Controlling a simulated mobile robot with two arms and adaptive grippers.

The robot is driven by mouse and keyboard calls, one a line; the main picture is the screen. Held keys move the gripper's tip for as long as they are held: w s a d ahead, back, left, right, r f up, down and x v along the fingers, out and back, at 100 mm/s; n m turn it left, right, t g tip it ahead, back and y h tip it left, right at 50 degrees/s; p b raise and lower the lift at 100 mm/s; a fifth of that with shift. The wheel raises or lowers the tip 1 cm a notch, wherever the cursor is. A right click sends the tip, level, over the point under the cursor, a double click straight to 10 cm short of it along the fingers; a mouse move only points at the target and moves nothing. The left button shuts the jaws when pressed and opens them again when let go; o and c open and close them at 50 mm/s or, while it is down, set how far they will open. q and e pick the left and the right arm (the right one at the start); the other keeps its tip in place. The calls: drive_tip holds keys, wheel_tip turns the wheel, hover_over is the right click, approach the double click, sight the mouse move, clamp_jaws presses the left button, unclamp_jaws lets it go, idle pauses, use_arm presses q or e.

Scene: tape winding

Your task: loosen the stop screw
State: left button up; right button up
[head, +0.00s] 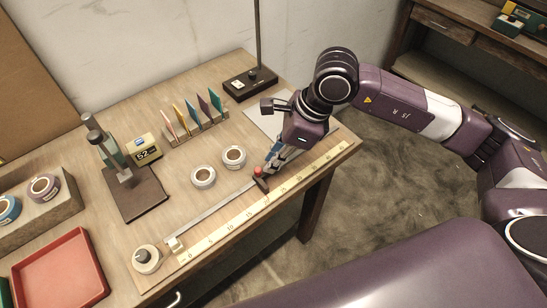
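The stop screw, with a red knob (258,171), sits on top of a small dark stop block (262,184). The block stands on a thin metal rail (222,204) beside a yellow ruler (237,221) along the table's front edge. My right gripper (268,168) reaches down from the upper right, with its fingertips right beside the red knob. I cannot tell if they touch it, or whether the fingers are open or shut. My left gripper is not in view.
Two white tape rolls (203,177) lie behind the rail. A tape roll on a spindle (146,258) is at the rail's left end. A stand with a dark base (136,196), a yellow counter (144,149), a rack of coloured cards (196,126) and a red tray (60,270) surround the work area.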

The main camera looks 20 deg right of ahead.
drive_tip(key=o, duration=0.3)
drive_tip(key=v, duration=1.2)
